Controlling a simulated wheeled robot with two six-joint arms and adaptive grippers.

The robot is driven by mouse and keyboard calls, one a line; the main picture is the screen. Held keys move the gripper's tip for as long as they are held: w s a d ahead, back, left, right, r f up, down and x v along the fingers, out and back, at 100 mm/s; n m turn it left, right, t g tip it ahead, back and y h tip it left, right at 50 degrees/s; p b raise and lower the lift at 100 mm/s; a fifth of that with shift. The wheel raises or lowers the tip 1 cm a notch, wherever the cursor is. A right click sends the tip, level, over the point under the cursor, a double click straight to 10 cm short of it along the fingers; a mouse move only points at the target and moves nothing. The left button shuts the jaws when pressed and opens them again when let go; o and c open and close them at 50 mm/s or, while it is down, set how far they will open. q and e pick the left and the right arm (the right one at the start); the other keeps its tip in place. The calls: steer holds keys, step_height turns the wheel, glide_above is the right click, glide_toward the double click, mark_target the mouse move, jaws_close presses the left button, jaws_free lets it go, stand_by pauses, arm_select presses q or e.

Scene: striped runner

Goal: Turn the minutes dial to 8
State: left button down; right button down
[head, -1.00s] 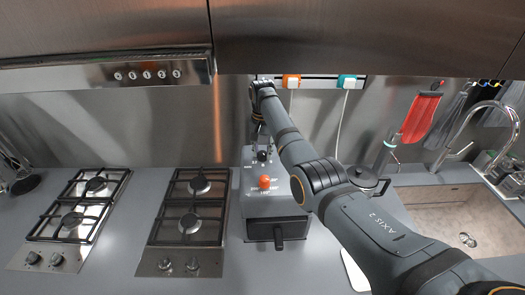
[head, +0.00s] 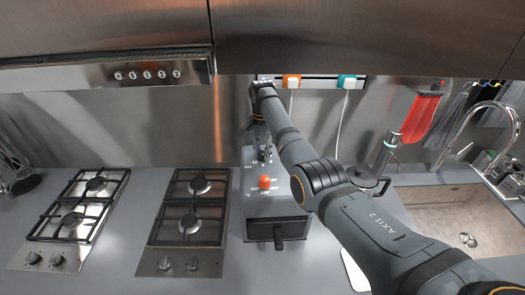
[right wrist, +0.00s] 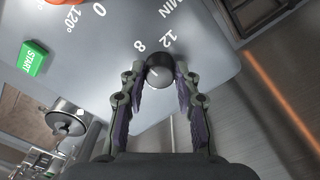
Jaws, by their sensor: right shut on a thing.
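A grey countertop appliance (head: 290,182) has a dark drawer with a handle at its front. Its minutes dial is a small black round knob (right wrist: 159,77) with a short pale mark on it. In the right wrist view, the numbers 8 and 12 and the word MIN are printed beside the dial. The pale mark seems to point roughly toward the 8, though its exact line is hard to tell. My right gripper (right wrist: 161,70) is shut on the dial, one finger on each side. In the head view it is small and partly hides the dial. My left gripper is not in view.
An orange knob (head: 265,182) with temperature marks sits in front of the dial. A green START button (right wrist: 32,58) is on the same panel. Two gas hobs stand to the left, one close by (head: 187,221). A sink (head: 450,215) lies to the right.

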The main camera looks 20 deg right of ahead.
mark_target(263, 153)
steer(key=shift+w+r, duration=0.1)
steer(key=c, duration=1)
jaws_free()
step_height(263, 153, up, 8)
steer(key=shift+f, duration=0.25)
